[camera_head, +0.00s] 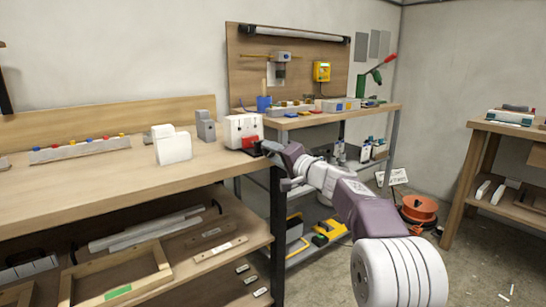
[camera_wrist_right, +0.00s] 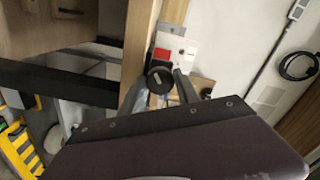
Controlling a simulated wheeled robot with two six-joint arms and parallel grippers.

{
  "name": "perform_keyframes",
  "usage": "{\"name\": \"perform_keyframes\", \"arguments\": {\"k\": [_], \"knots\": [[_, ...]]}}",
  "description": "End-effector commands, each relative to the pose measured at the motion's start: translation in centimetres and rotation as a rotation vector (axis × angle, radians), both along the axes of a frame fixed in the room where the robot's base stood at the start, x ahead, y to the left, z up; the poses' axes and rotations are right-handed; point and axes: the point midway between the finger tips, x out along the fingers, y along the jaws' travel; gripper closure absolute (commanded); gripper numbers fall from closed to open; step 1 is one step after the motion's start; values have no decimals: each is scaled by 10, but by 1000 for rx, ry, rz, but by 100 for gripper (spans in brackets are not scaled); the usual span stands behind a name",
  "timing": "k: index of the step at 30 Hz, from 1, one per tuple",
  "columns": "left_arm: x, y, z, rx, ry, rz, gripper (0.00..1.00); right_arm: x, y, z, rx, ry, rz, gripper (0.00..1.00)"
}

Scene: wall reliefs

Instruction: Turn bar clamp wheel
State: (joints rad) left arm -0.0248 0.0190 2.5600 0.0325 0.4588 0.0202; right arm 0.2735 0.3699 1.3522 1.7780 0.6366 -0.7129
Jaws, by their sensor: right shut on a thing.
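The bar clamp's wheel (camera_wrist_right: 159,80) shows in the right wrist view as a dark round knob at the bench's end. My right gripper (camera_wrist_right: 166,88) has its fingers around it and is shut on it. A red block (camera_wrist_right: 161,54), seemingly part of the clamp, lies just beyond the wheel. In the head view the red part (camera_head: 252,142) sits at the right end of the bench, and my right gripper (camera_head: 270,149) reaches it from the right. The wheel is hard to make out there, partly hidden by the gripper. My left gripper is not in view.
A white box (camera_head: 243,127) stands behind the red part on the wooden bench (camera_head: 90,190). White and grey blocks (camera_head: 174,147) stand further left. A second bench with tools is behind. An orange cable reel (camera_head: 419,208) lies on the floor to the right.

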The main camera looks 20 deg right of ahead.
Motion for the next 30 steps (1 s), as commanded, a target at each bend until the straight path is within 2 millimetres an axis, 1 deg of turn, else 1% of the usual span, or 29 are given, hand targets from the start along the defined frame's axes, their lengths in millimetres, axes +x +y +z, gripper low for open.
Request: {"name": "perform_keyframes", "arguments": {"k": [8,9,10,11,19,21,23,27,30], "knots": [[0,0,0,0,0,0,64,0,0,0,0,0,1,100],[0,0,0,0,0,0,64,0,0,0,1,1,1,51],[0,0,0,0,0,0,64,0,0,0,1,1,1,43],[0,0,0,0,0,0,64,0,0,0,1,1,1,41],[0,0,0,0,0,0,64,0,0,0,1,0,0,41],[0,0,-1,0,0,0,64,-5,-2,0,1,0,-1,41],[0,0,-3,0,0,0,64,-14,-6,-1,0,0,-3,41],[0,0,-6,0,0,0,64,-44,-17,0,0,-1,-4,41],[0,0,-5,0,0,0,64,-64,-24,0,1,0,-3,41]]}}
